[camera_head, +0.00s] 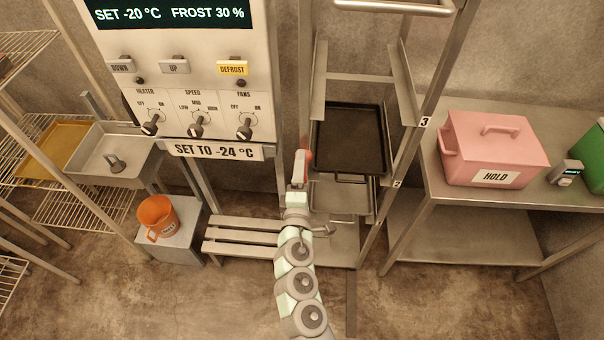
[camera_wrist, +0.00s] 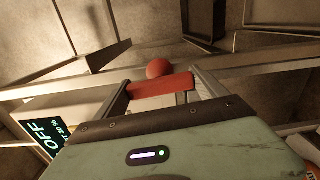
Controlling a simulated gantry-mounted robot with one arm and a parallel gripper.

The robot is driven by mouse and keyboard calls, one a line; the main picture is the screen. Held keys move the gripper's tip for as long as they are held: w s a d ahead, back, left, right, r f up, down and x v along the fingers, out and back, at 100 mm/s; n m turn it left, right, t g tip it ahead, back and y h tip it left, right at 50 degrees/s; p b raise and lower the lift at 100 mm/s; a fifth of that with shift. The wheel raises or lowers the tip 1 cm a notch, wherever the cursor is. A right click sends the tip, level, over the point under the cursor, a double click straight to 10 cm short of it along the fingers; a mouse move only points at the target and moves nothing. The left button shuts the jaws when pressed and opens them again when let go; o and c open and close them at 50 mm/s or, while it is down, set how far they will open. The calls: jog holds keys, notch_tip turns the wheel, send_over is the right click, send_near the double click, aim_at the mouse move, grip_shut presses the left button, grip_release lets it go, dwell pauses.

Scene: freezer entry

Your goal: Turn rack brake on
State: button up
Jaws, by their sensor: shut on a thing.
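The rack brake shows as a red lever with a round red knob (camera_wrist: 157,68) and a flat red bar (camera_wrist: 160,87) in the wrist view. My gripper (camera_wrist: 160,90) is shut on the red bar, one finger on each side. In the head view my gripper (camera_head: 301,168) is at the left side of the metal rack (camera_head: 427,85), and a bit of the red lever (camera_head: 308,156) shows beside it. A dark display (camera_wrist: 43,148) reading OFF shows at the lower left of the wrist view. The lever's base is hidden.
A black tray (camera_head: 350,140) sits in the rack. The control panel (camera_head: 190,95) stands to the left. A slatted step (camera_head: 240,235) and an orange jug (camera_head: 158,215) are below. A bench with a pink box (camera_head: 492,145) is at right. The front floor is clear.

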jog(key=shift+m, duration=0.6)
jog(key=o, duration=1.3)
jog(key=s+b, duration=0.1)
jog(key=s, duration=0.9)
jog(key=shift+s+a, duration=0.35)
jog(key=shift+a, duration=0.1)
